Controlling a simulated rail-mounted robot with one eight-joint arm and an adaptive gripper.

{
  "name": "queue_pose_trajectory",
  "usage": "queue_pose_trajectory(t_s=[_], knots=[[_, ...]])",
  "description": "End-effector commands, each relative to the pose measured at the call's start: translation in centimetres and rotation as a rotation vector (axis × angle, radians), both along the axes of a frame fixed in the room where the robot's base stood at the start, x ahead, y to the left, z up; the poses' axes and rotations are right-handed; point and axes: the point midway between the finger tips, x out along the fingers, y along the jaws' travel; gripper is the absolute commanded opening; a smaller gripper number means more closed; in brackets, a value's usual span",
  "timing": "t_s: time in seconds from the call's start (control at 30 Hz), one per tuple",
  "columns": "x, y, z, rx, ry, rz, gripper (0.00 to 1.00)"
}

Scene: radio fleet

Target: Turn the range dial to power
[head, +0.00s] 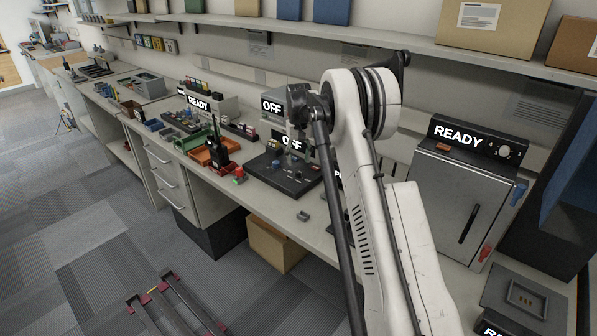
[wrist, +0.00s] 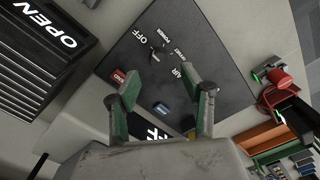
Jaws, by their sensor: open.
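A dark instrument panel (head: 283,178) lies on the bench in the head view, below OFF displays. In the wrist view the panel (wrist: 225,100) carries a small dark range dial (wrist: 156,52) with white lettering around it, including OFF, AIR and what reads as POWER. I cannot tell which mark the dial points to. My gripper (wrist: 163,105) is open and empty, with green-padded fingers over the panel's near part. The dial lies beyond the fingertips, apart from them. A blue button (wrist: 162,109) shows between the fingers, and a red button (wrist: 117,76) sits near the left finger.
A slatted box (wrist: 42,52) marked OPEN stands left in the wrist view. A black radio (head: 218,152), an orange tray (head: 202,158) and a red-and-green item (head: 239,175) sit left of the panel in the head view. A READY oven (head: 458,195) stands right.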

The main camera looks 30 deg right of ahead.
Motion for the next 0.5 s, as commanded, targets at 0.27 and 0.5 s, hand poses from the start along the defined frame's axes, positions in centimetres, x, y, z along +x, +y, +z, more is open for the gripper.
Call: queue_pose_trajectory(t_s=[0.27,0.5], knots=[[0.0,0.0,-4.3,0.000,0.000,0.000,0.42],[0.0,0.0,-5.7,0.000,0.000,0.000,0.42]])
